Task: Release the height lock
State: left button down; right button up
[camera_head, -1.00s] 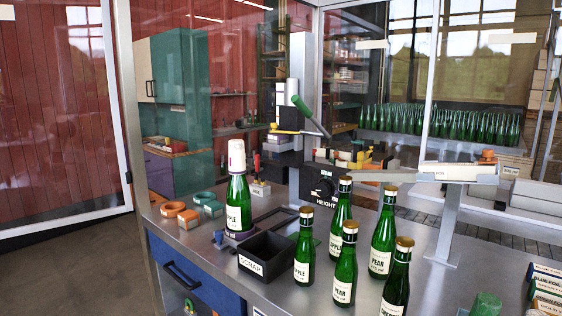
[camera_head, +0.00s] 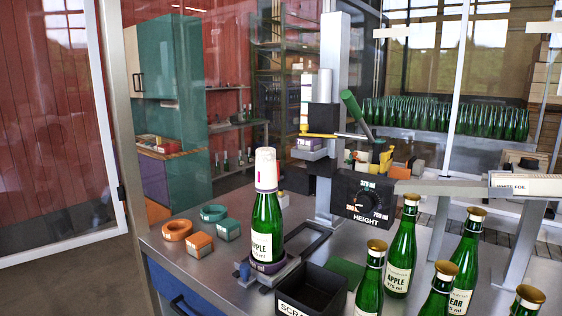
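The capsuling machine has a grey upright column (camera_head: 333,60) with a dark head on it. A green-handled lever (camera_head: 356,112) slants up beside the column. A yellow-tipped bar (camera_head: 318,135) runs across the head. I cannot tell which part is the height lock. An APPLE bottle (camera_head: 265,225) with a white and pink foil cap (camera_head: 266,170) stands upright on a small base in front of the machine. Neither of my grippers is in view.
A black SCRAP bin (camera_head: 312,290) is at the front. Several gold-capped bottles (camera_head: 401,250) stand at the right. Orange and green rings (camera_head: 177,230) lie at the left of the metal bench. A grey arm-like bar (camera_head: 440,187) on a post crosses at right. Glass panels surround the bench.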

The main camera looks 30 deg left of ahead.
aim_at(282, 177)
jog(key=i+j, duration=0.1)
jog(key=j, duration=0.35)
jog(key=i+j, duration=0.15)
jog(key=j, duration=0.25)
jog(key=i+j+z, duration=0.1)
jog(key=j, duration=0.35)
